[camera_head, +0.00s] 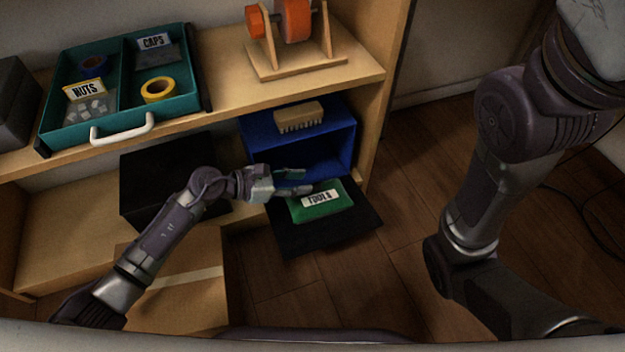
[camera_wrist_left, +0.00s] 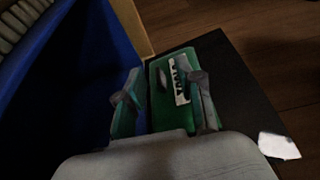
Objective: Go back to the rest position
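My left gripper (camera_head: 303,181) is open, and nothing shows held between its fingers. It is in front of the blue compartment (camera_head: 347,150), beside the left end of a green case (camera_head: 335,210) with a white label. In the left wrist view the open gripper (camera_wrist_left: 165,85) shows the green case (camera_wrist_left: 160,68) beyond and partly behind its fingers; I cannot tell whether they touch it. The case lies on a black lowered flap (camera_head: 362,232). My right arm shows at the right, but its gripper is out of view.
A wooden shelf (camera_head: 235,95) holds a teal tray (camera_head: 180,105) with a white handle and an orange wheel stand (camera_head: 300,65). A brush (camera_head: 298,117) lies on the blue compartment. A black box (camera_head: 140,170) and a cardboard box (camera_head: 195,300) are near my left arm. Open floor is at right.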

